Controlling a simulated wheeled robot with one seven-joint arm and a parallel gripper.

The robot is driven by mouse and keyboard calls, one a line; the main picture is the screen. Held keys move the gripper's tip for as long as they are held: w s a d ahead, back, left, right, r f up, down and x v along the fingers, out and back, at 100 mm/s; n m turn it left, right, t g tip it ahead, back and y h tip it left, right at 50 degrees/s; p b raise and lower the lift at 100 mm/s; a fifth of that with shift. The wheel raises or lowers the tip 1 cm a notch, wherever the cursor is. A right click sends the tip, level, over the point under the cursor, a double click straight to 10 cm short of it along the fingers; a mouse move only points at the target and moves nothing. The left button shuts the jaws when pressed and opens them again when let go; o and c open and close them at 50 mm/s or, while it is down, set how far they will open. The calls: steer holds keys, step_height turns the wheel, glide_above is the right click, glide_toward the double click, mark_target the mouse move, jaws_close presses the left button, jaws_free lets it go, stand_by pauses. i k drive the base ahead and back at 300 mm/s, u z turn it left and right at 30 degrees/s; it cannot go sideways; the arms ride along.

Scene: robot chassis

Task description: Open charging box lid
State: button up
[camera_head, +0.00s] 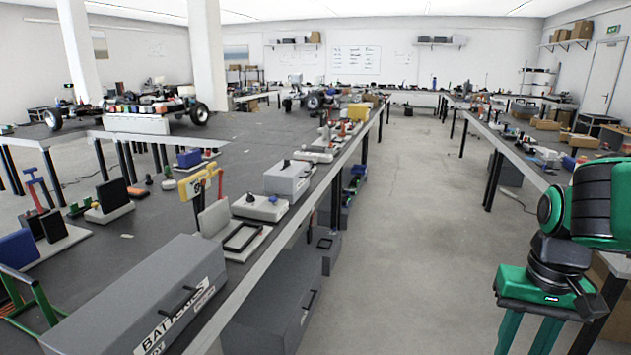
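A long grey box (130,290) lies on the near left table. Its front face carries a label that starts with "BATTERIES", and the rest is hard to read. A black handle shows near its front edge, and its flat top looks shut. A smaller grey box (288,178) with a dark knob on top stands farther along the same table edge and also looks closed. No label says "charging", so I cannot tell which box is the charging box.
A white base with a black frame and upright panel (214,218) stands between the boxes. A grey case (268,305) sits below the table edge. Other tools crowd the table. The grey floor aisle (410,210) is clear between the left and right tables.

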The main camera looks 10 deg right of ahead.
mark_target(277, 180)
steer(key=z, duration=0.6)
steer(key=i, duration=1.55)
steer(key=u, duration=0.3)
